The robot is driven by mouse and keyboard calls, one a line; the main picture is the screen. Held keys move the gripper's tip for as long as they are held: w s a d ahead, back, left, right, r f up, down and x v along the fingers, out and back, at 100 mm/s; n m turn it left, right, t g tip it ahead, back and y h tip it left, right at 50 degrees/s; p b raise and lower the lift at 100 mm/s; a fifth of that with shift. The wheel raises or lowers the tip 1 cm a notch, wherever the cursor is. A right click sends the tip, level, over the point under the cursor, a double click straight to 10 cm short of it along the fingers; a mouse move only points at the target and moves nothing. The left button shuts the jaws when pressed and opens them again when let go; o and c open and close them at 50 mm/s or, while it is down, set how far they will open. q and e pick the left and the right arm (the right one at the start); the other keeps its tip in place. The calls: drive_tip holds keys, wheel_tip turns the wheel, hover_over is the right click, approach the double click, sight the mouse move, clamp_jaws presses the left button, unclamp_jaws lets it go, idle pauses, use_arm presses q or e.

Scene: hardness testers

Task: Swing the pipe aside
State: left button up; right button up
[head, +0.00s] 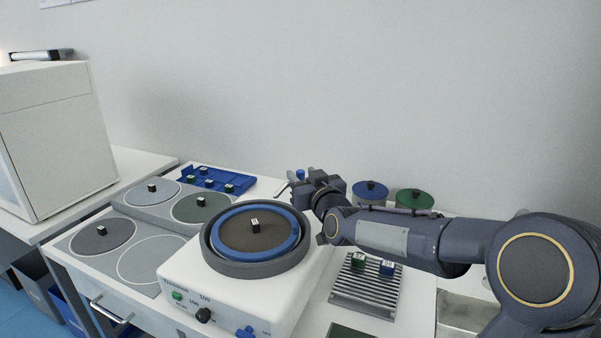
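The polishing machine (228,294) is a white box with a round dark bowl, a blue ring and a brown disc (270,232). A small dark block with a white top (255,225) sits on the disc. My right gripper (292,184) is behind the bowl, beside a thin grey piece (282,188) and a small blue-topped piece (300,174) that look like parts of the pipe. Most of the pipe is hidden behind my gripper and wrist. I cannot tell whether the fingers are open or shut on it. My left gripper is not in view.
Left of the machine are grey panels with round discs (102,236), some bearing small blocks. A blue tray (213,174) with blocks lies behind. Blue and green round discs (415,198) stand behind my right arm. A ribbed rack (366,298) with two blocks lies right of the machine.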

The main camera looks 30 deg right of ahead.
drive_tip(key=shift+w+d, duration=0.1)
drive_tip(key=shift+w, duration=0.9)
drive_tip(key=shift+c, duration=0.5)
clamp_jaws()
